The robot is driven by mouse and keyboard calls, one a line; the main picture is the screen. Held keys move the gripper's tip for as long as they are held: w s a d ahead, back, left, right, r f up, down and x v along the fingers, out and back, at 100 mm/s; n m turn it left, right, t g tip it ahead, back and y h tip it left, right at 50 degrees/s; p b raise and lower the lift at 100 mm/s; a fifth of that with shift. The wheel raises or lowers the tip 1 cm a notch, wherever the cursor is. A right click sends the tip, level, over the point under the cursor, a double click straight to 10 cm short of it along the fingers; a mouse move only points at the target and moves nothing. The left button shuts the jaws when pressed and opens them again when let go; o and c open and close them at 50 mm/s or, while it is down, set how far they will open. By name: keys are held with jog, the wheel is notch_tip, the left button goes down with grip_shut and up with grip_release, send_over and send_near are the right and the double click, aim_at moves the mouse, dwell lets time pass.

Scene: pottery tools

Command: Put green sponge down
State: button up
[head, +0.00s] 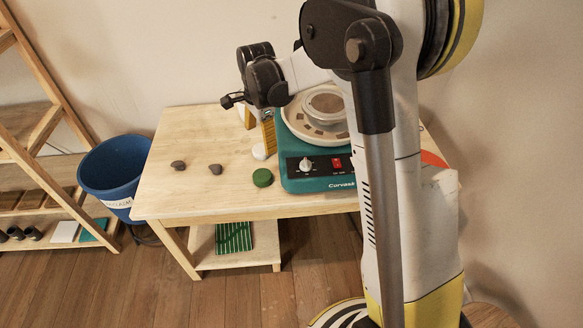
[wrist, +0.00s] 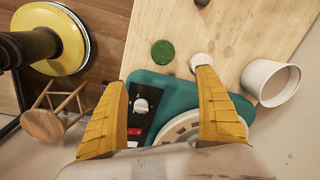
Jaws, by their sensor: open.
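The green sponge (head: 262,178) is a small round disc lying flat on the wooden table, just left of the teal pottery wheel's front corner. It also shows in the wrist view (wrist: 163,52), beyond the fingertips and clear of both fingers. My gripper (wrist: 161,80) is open, its yellow fingers wide apart with nothing between them, above the pottery wheel. In the head view the fingers are partly hidden by the wrist.
The teal pottery wheel (head: 318,183) stands right of the sponge. A white round piece (wrist: 201,64) and a white cup (wrist: 262,88) are close to my right finger. Two dark stones (head: 216,169) lie left; the table's front left is clear. A blue bucket (head: 112,172) stands beside the table.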

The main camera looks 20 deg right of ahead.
jog(key=s+r+n+t, duration=0.1)
jog(key=s+r+n, duration=0.3)
jog(key=s+r, duration=0.3)
jog(key=s+r+n+t, duration=0.2)
jog(key=s+n, duration=0.4)
jog(key=s, duration=0.3)
jog(key=s+r+n+t, duration=0.2)
jog(key=s+n, duration=0.4)
jog(key=s, duration=0.4)
jog(key=shift+s+r+t, duration=0.2)
jog(key=shift+r+t, duration=0.2)
jog(key=shift+r, duration=0.2)
jog(key=shift+d, duration=0.15)
